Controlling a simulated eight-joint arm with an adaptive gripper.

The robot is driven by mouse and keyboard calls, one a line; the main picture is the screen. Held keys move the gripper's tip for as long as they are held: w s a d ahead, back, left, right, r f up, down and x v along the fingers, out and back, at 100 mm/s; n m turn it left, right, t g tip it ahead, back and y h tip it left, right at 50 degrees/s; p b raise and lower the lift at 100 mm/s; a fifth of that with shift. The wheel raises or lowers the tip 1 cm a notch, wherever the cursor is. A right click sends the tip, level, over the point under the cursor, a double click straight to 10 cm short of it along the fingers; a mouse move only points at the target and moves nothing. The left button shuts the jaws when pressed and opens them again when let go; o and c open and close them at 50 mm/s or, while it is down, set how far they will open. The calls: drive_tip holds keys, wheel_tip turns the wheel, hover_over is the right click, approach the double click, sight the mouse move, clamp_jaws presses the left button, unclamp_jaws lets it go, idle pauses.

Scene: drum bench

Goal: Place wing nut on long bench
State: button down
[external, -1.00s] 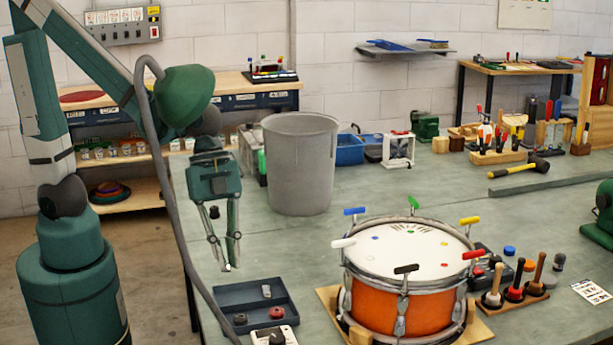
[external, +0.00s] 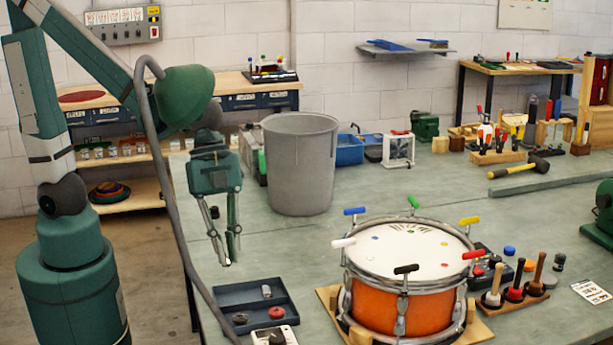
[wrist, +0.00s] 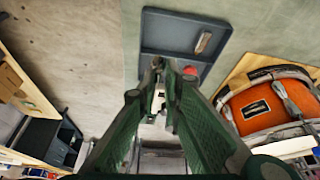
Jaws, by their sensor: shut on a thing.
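My gripper (external: 228,262) hangs above the near left part of the long bench (external: 330,245), behind the dark tray. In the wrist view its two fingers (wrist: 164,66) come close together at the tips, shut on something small. The wing nut cannot be made out clearly in either view; what lies between the tips is mostly hidden by the fingers. The bench top also shows in the wrist view (wrist: 265,25).
A dark tray (external: 228,300) with small parts sits near the bench's left edge. The orange drum (external: 405,305) with coloured key handles stands right of it. A grey bin (external: 300,165) stands behind my gripper. Bare bench lies between bin and drum.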

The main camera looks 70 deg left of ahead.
drive_tip(key=w+a+n+t+p, duration=0.1)
drive_tip(key=w+a+n, duration=0.25)
drive_tip(key=a, duration=0.45)
drive_tip(key=w+a+n+t+y+p, duration=0.1)
drive_tip(key=w+a+n, duration=0.1)
drive_tip(key=w+a, duration=0.5)
drive_tip(key=w+a+n+t+p, duration=0.1)
drive_tip(key=w+a+n, duration=0.1)
drive_tip(key=a, duration=0.8)
drive_tip(key=s+a+n+t+y+p, duration=0.1)
drive_tip(key=s+a+n+y+p, duration=0.2)
drive_tip(key=a, duration=2.8)
drive_tip(key=n, duration=0.5)
drive_tip(key=shift+a+n, duration=0.15)
drive_tip(key=shift+n, duration=0.2)
drive_tip(key=shift+f, duration=0.1)
drive_tip(key=shift+f+b, duration=0.5)
drive_tip(key=shift+f, duration=2.35)
drive_tip(key=shift+f, duration=0.15)
drive_tip(key=shift+f+b, duration=0.55)
drive_tip(key=shift+f, duration=1.4)
